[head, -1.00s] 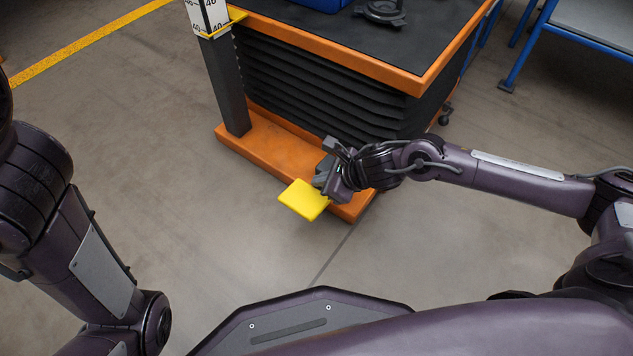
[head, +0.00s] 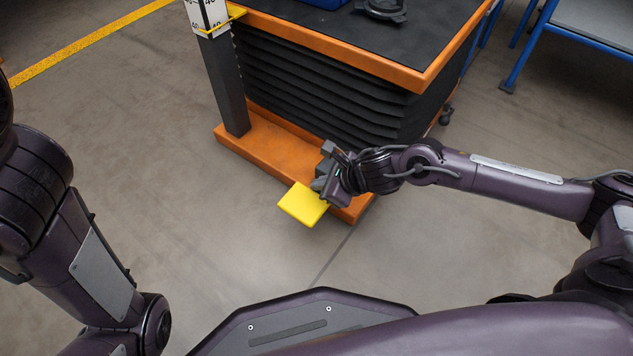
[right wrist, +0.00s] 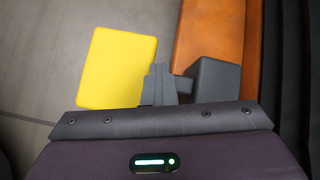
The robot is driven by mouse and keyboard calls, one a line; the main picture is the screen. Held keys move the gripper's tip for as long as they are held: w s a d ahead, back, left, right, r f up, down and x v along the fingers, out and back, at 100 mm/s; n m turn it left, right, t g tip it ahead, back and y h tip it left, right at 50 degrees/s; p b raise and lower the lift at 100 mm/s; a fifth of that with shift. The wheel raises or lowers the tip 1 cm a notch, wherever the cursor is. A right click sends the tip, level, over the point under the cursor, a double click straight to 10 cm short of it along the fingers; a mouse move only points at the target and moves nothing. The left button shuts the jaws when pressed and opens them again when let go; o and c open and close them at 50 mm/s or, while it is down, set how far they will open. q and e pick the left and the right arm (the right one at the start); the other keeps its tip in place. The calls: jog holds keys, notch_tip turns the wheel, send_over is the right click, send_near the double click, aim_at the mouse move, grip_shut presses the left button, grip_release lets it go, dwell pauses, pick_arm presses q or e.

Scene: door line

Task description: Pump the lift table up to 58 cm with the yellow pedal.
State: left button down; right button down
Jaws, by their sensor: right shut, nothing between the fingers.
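The lift table (head: 375,62) has a black top with an orange rim over black bellows and stands on an orange base (head: 270,150). The yellow pedal (head: 301,207) sticks out from the base's near end. It also shows in the right wrist view (right wrist: 116,68). My right gripper (head: 320,184) is shut and empty, its fingertips at the pedal's inner right edge, seemingly on it. The fingers (right wrist: 160,84) overlap that edge in the wrist view. A height scale (head: 209,17) with a yellow pointer (head: 238,12) is cut by the top edge; I cannot read it surely. My left gripper is out of view.
A blue item (head: 322,2) and a dark round part (head: 382,8) sit on the table top. A blue-framed bench (head: 590,30) stands at the upper right. A yellow floor line (head: 90,42) runs at the upper left. The floor left of the pedal is clear.

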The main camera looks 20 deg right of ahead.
jog(key=shift+s+a+f, duration=0.15)
jog(key=shift+s+f, duration=0.15)
jog(key=shift+f, duration=0.2)
jog(key=shift+r, duration=0.1)
jog(key=r, duration=0.1)
jog(key=r+p, duration=0.1)
jog(key=w+d+r+p, duration=0.1)
jog(key=r, duration=0.1)
dwell(0.7)
jog(key=shift+w+d+r, duration=0.1)
jog(key=shift+w, duration=0.05)
jog(key=r+p, duration=0.1)
jog(key=d+r+p, duration=0.1)
jog(key=r, duration=0.1)
jog(key=w+r+p, duration=0.1)
jog(key=shift+d+r+p, duration=0.25)
jog(key=shift+r+p, duration=0.05)
dwell(0.7)
